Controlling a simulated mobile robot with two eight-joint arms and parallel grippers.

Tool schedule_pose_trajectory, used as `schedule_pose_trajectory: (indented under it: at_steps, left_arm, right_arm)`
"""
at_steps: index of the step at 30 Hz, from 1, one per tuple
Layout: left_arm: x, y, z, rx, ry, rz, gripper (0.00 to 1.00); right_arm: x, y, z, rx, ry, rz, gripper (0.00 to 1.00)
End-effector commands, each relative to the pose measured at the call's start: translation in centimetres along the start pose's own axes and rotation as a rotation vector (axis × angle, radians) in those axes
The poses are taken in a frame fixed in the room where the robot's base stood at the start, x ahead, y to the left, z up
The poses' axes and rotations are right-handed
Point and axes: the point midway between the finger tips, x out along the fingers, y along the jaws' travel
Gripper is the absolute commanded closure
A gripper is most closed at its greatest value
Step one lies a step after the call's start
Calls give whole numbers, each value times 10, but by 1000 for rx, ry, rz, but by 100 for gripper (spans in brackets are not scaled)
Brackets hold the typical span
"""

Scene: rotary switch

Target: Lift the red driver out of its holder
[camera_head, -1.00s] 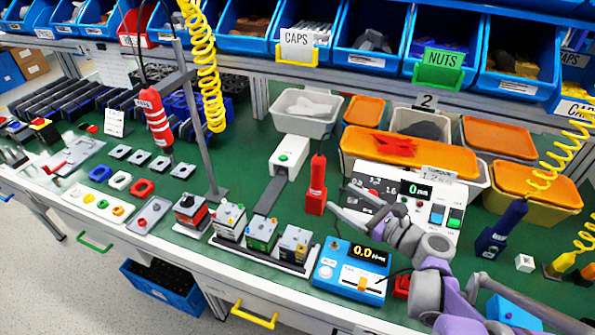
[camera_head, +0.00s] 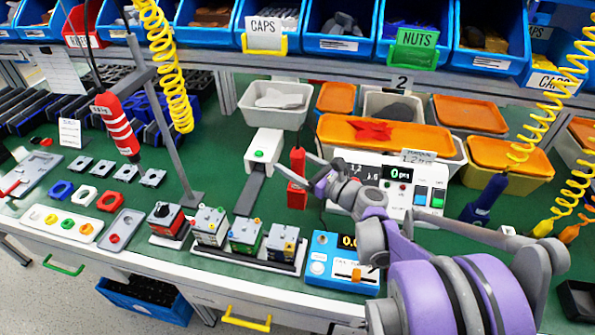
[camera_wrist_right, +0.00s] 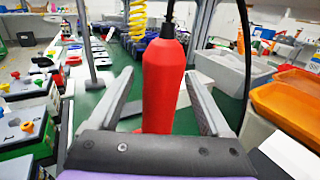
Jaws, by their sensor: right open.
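The red driver (camera_head: 298,160) stands upright in its red holder (camera_head: 297,195) on the green bench top, left of the white meter box. My right gripper (camera_head: 294,164) is open at the driver's height, with its fingers either side of the body. In the right wrist view the red driver (camera_wrist_right: 164,85) rises between the two spread fingers of my right gripper (camera_wrist_right: 159,76), with a visible gap on each side. The driver's lower end and the holder are hidden there by the gripper's palm. My left gripper is not in view.
A white meter box (camera_head: 385,180) stands just right of the holder, and a blue torque display (camera_head: 340,262) sits in front. A red striped driver (camera_head: 117,125) hangs at the left. Switch units (camera_head: 245,237) line the front edge.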

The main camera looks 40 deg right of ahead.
Motion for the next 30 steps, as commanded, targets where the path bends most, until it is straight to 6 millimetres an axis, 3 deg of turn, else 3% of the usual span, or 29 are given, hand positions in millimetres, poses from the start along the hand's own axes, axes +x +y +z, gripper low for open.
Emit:
schedule_pose_trajectory:
  at_steps: [4, 12, 25, 30]
  left_arm:
    - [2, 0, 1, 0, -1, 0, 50]
    - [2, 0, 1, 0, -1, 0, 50]
    - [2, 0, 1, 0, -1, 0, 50]
    - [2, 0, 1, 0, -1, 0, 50]
  right_arm:
    - [16, 0, 0, 1, 0, 1, 18]
    - [17, 0, 0, 0, 0, -1, 20]
    - [17, 0, 0, 0, 0, 0, 97]
    - [17, 0, 0, 0, 0, 0, 100]
